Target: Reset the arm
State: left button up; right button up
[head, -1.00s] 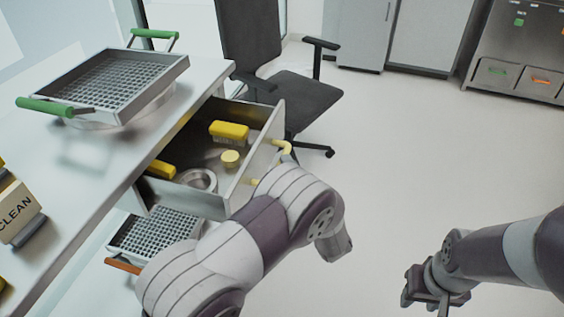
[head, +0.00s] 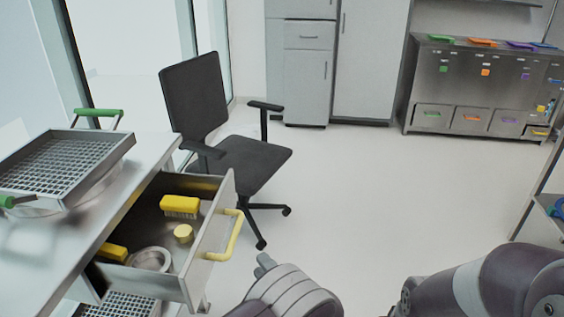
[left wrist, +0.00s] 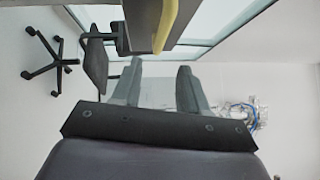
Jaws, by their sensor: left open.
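My left arm (head: 290,295) comes up at the bottom of the head view. The tip of my left gripper (head: 265,264) shows just below the drawer's yellow handle (head: 228,238). In the left wrist view the two fingers of my left gripper (left wrist: 158,88) stand apart with nothing between them. The yellow handle (left wrist: 165,25) shows beyond them at the top, apart from the fingers. My right arm (head: 480,285) lies at the lower right of the head view; its gripper is cut off by the bottom edge.
The open drawer (head: 207,240) holds yellow brushes (head: 180,206) and a round metal dish (head: 152,259). A mesh tray with green handles (head: 110,160) sits on the counter (head: 155,150). A black chair (head: 245,160) stands behind the drawer. Floor at centre right is clear.

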pick_arm(q)
jog(key=s+d+f+n+g+h, duration=0.2)
jog(key=d+f+n+g+h, duration=0.3)
jog(key=d+f+g+h, duration=0.55)
jog(key=s+a+r+n+g+h, duration=0.1)
jog(key=s+a+r+n+g, duration=0.15)
jog(key=s+a, duration=0.5)
jog(key=s+a+r+n+g+h, duration=0.2)
jog(key=s+a+r, duration=0.1)
jog(key=s+a, duration=0.45)
jog(key=a+r+n+t, duration=0.1)
jog(key=a+r+n, duration=0.1)
jog(key=a+r, duration=0.35)
notch_tip(320, 180, up, 18)
jog(key=a+p, duration=0.2)
jog(key=p, duration=1.7)
jog(key=shift+w+y+p, duration=0.15)
jog(key=shift+y+p, duration=0.2)
jog(key=shift+y, duration=0.1)
